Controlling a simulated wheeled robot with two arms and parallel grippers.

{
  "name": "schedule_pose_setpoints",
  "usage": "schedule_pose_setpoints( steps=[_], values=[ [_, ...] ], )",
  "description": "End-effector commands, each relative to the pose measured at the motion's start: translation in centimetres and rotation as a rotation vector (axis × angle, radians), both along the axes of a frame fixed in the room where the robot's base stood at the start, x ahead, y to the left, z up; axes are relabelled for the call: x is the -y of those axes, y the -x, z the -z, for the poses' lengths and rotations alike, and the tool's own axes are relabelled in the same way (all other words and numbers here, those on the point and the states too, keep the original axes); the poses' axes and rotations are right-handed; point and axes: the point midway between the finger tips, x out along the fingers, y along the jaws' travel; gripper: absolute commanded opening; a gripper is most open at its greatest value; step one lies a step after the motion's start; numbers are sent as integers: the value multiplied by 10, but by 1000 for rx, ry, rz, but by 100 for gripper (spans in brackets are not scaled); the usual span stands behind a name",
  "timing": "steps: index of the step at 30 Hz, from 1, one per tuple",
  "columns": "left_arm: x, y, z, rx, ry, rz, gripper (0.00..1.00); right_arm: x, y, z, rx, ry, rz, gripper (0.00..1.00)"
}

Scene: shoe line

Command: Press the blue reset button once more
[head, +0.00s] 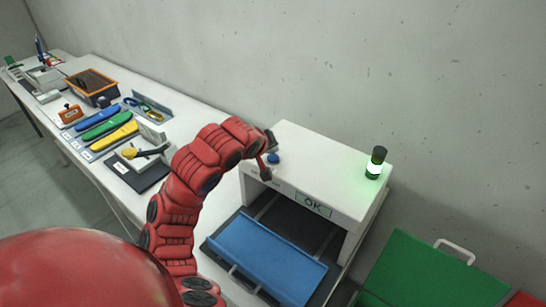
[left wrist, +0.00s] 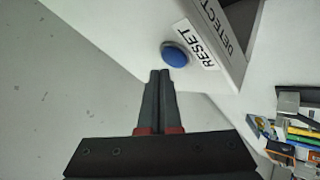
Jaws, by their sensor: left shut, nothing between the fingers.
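The blue reset button (head: 273,158) sits on top of the white machine housing (head: 320,172), near its left end. In the left wrist view the round button (left wrist: 175,54) is beside a label reading RESET (left wrist: 197,46). My left gripper (head: 265,174) is at the button in the head view, its arm reaching in from the left. In the left wrist view its fingers (left wrist: 160,73) are shut together and empty, with the tips right by the button's edge. I cannot tell whether they touch it. My right gripper is not in view.
The housing's front display (head: 313,204) reads OK, and a signal lamp (head: 376,162) glows green. A blue tray (head: 266,259) lies below the housing's opening. Tools and an orange bin (head: 92,85) are on the long table at left. A green lid-like panel (head: 430,270) is at right.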

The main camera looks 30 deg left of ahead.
Motion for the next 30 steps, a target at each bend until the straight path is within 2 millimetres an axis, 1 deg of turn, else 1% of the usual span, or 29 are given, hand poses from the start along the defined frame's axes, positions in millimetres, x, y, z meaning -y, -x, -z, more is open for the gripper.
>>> schedule_pose_setpoints(
  steps=[5,17,30],
  values=[
    [0,0,7,0,1,-1,0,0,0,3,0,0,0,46],
    [0,0,7,0,0,0,0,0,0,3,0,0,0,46],
    [0,0,12,0,0,0,0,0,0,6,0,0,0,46]
  ],
)
